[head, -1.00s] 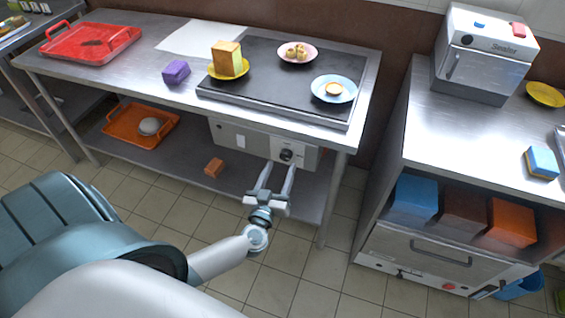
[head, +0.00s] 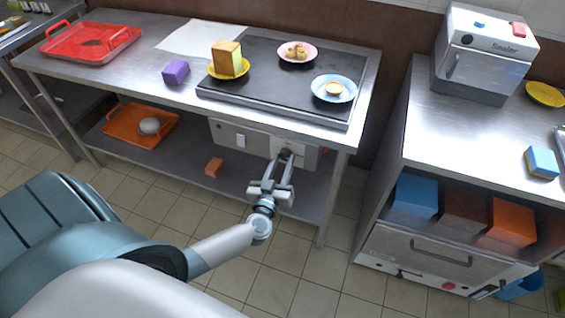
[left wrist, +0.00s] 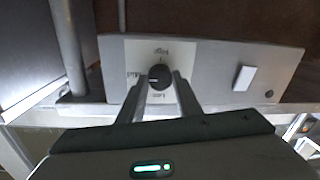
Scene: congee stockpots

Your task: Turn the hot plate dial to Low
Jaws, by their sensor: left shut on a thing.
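The hot plate (head: 262,80) is a flat black slab on the steel table, with a pale control panel (head: 228,140) below its front edge. Its black round dial (left wrist: 160,76) sits on a light plate in the left wrist view, with small labels around it. A white mark on the dial points to the left in that view, towards a label too small to read surely. My left gripper (head: 284,157) is shut on the dial, one finger on each side. My right gripper is not in view.
A white rocker switch (left wrist: 244,78) is on the same panel. Bread on a yellow plate (head: 229,72), a pink plate (head: 297,51) and a blue plate (head: 334,89) stand on the hot plate. A lower shelf (head: 180,165) is under the table.

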